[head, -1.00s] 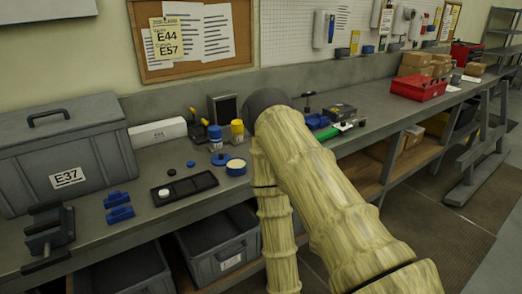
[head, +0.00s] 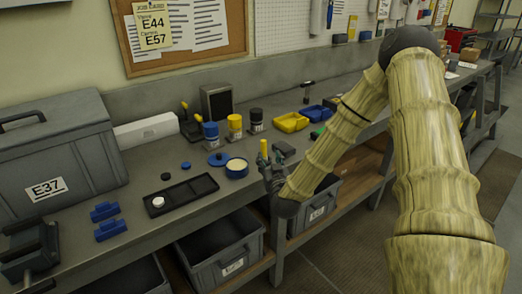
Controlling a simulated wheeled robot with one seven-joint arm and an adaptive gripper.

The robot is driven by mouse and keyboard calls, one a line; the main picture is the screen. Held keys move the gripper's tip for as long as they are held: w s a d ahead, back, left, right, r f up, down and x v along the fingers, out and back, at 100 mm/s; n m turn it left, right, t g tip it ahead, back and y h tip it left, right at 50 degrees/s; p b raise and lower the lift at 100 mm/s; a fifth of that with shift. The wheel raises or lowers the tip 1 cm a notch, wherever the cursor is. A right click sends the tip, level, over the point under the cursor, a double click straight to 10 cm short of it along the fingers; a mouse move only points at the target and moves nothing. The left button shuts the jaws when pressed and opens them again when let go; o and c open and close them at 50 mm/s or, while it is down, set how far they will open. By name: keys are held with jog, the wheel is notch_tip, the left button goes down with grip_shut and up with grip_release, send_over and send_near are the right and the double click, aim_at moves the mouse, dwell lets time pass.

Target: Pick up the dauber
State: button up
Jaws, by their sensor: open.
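My gripper (head: 274,163) is open at the bench's front edge, just right of a round blue tin (head: 237,168) with a pale top. A small upright yellow cylinder (head: 263,147) shows at its fingers; it may be the dauber's handle, but I cannot tell whether it stands between or behind them. Three small capped bottles stand farther back: a blue-capped one (head: 211,134), a yellow-capped one (head: 235,127) and a black-capped one (head: 256,121). No bottle is marked clearly as the dauber. My gripper hides part of the bench behind it.
A black tray (head: 199,186) with a white disc lies on the bench (head: 130,195) left of the tin. Blue blocks (head: 110,229) and a grey case (head: 50,160) are farther left. Yellow (head: 290,122) and blue bins stand right of the bottles. Grey bins (head: 235,255) sit below.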

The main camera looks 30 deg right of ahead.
aim_at(264, 147)
jog(key=x, duration=0.1)
jog(key=p+x, duration=0.1)
jog(key=x, duration=0.3)
jog(key=shift+d+r+p, duration=0.2)
jog(key=shift+r+p, duration=0.1)
jog(key=shift+a+f+p+x, duration=0.15)
jog(key=shift+p+x, duration=0.3)
jog(key=shift+x, duration=0.5)
jog(key=shift+f+p+x, duration=0.2)
jog(key=shift+p+x, duration=0.25)
jog(key=shift+x, duration=0.55)
jog(key=shift+a+f+p+x, duration=0.15)
jog(key=shift+p+x, duration=0.3)
jog(key=shift+x, duration=0.5)
jog(key=shift+w, duration=0.1)
grip_shut()
